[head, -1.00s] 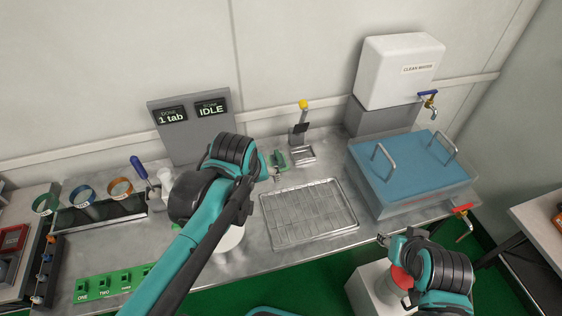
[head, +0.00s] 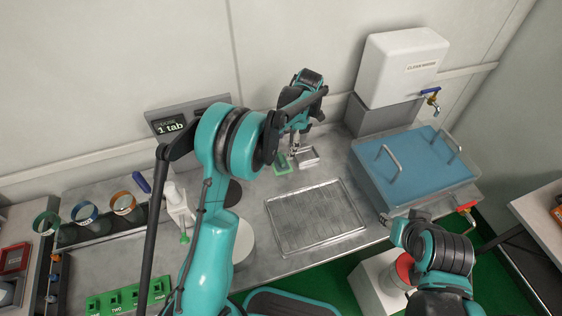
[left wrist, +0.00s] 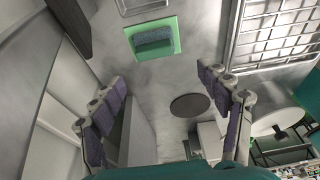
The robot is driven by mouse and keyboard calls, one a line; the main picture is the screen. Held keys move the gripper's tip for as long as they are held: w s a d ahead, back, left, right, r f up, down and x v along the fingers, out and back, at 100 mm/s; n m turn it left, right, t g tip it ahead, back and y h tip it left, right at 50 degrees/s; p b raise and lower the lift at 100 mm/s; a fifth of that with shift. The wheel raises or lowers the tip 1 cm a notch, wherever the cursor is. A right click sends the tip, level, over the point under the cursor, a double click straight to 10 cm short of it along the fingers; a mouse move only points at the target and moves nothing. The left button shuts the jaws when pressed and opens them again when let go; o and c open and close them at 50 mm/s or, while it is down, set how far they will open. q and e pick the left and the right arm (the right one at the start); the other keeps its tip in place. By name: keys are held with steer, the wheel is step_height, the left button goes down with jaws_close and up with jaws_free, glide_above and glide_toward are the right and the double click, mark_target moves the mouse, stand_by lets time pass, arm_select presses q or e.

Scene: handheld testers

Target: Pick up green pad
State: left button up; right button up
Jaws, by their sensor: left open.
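A green tray (head: 281,168) lies at the back of the steel counter, left of a small metal dish. The left wrist view shows this green tray (left wrist: 129,30) with a dark grey-green pad (left wrist: 152,40) inside it. My left gripper (head: 294,151) points down close above the tray and dish in the head view. In the left wrist view its fingers (left wrist: 162,85) are wide apart with nothing between them, and the pad is beyond the tips. My right gripper (head: 386,218) is by the counter's front right; its jaws are too small to read.
A wire-rack tray (head: 312,217) lies in front of the small metal dish (head: 307,158). A blue-lidded bath (head: 415,165) and a white water tank (head: 402,68) stand to the right. A grey display panel (head: 170,126) stands behind my left arm.

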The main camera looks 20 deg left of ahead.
mark_target(281, 157)
arm_select(q)
steer(key=b+x, duration=0.1)
steer(key=x, duration=0.1)
steer(key=b+x, duration=0.1)
steer(key=x, duration=0.1)
steer(key=w+b+x, duration=0.1)
steer(key=x, duration=0.2)
steer(key=shift+d+f, duration=0.1)
steer(key=shift+d, duration=0.1)
steer(key=c, duration=1.1)
